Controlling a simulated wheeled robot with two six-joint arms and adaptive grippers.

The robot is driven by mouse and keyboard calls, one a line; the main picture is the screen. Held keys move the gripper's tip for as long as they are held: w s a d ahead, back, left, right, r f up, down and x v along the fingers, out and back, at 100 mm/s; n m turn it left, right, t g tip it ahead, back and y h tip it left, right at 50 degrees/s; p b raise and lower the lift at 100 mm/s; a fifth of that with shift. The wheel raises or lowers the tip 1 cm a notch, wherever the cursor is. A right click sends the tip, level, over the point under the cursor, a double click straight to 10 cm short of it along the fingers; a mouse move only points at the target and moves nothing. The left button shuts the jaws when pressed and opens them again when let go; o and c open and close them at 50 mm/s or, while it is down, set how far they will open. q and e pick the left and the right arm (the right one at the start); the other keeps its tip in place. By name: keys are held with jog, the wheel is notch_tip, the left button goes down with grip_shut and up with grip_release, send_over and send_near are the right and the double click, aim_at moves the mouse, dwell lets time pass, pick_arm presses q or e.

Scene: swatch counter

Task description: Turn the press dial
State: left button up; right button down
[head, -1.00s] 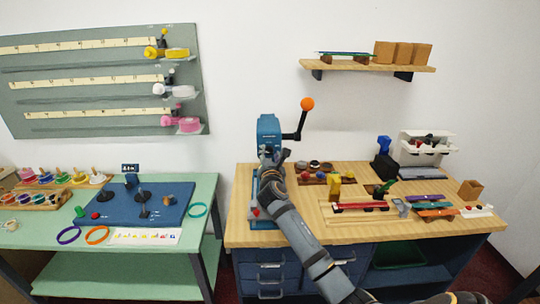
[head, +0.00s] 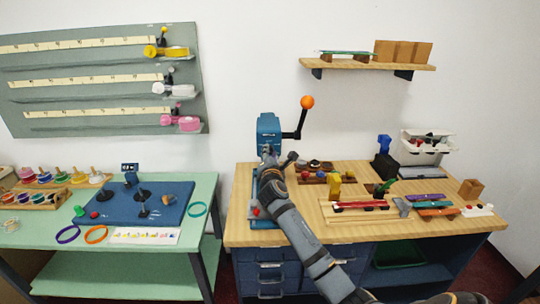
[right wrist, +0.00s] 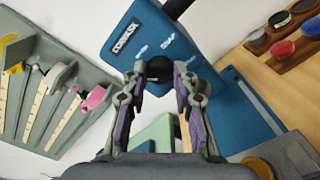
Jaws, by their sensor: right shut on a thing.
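The blue press (head: 268,127) stands at the left end of the wooden bench, with a lever ending in an orange ball (head: 307,102). In the right wrist view the press body (right wrist: 138,40) fills the upper middle, with white lettering on its face. A dark round dial (right wrist: 159,69) sits on that face. My right gripper (right wrist: 160,80) is shut on the dial, one finger on each side. In the head view my right gripper (head: 268,155) is at the front of the press, and the dial is hidden behind it. My left gripper is not in view.
The wooden bench (head: 300,230) holds a rack of round pots (head: 318,180), coloured strips (head: 430,205) and a white stand (head: 428,143). A green table (head: 110,265) with a blue board stands to the left. A shelf (head: 370,65) hangs above.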

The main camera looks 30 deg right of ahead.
jog(key=shift+w+a+f+m+b, duration=0.15)
jog(key=shift+m+b, duration=3.1)
jog(key=shift+m, duration=2.15)
jog(key=shift+s+f+m+b, duration=0.1)
jog(key=shift+m+b, duration=3.2)
jog(key=shift+m, duration=2.1)
jog(key=shift+w+a+f+m+b, duration=0.15)
jog(key=shift+m+b, duration=3.1)
jog(key=shift+m, duration=2.15)
jog(key=shift+s+d, duration=0.1)
